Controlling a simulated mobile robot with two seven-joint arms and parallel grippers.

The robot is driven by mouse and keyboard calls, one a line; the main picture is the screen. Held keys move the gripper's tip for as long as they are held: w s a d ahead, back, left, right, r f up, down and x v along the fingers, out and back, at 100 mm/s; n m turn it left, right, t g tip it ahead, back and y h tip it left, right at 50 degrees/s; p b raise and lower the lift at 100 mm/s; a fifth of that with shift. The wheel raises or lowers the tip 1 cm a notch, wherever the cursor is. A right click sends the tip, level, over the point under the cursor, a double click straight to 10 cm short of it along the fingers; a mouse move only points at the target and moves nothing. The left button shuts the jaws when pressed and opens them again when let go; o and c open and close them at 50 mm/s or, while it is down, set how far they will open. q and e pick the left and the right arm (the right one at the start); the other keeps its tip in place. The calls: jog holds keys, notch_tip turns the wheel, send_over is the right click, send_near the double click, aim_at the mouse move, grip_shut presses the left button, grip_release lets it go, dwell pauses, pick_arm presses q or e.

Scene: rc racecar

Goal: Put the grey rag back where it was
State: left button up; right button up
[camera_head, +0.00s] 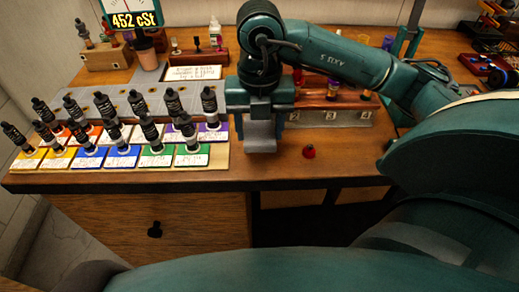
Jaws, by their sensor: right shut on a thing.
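My right gripper (261,147) points down over the front part of the wooden bench, right of the bottle rows. It is shut on a grey thing, which I take to be the grey rag (260,131); little of it can be told apart from the grey fingers. Whether it touches the bench top is unclear. My left gripper is not in view.
Several dark bottles (146,129) stand on coloured labelled cards left of the gripper. A small red object (309,151) lies right of it. A numbered rack (330,116) stands behind. The wooden bench (350,165) is clear near its front edge, right of the red object.

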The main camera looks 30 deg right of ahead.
aim_at(259, 160)
notch_tip(259, 160, down, 6)
jog(key=shift+r, duration=0.1)
dwell(0.4)
jog(key=shift+f, duration=0.25)
jog(key=o, duration=1)
jog(key=shift+c, duration=0.2)
jog(key=shift+r, duration=0.15)
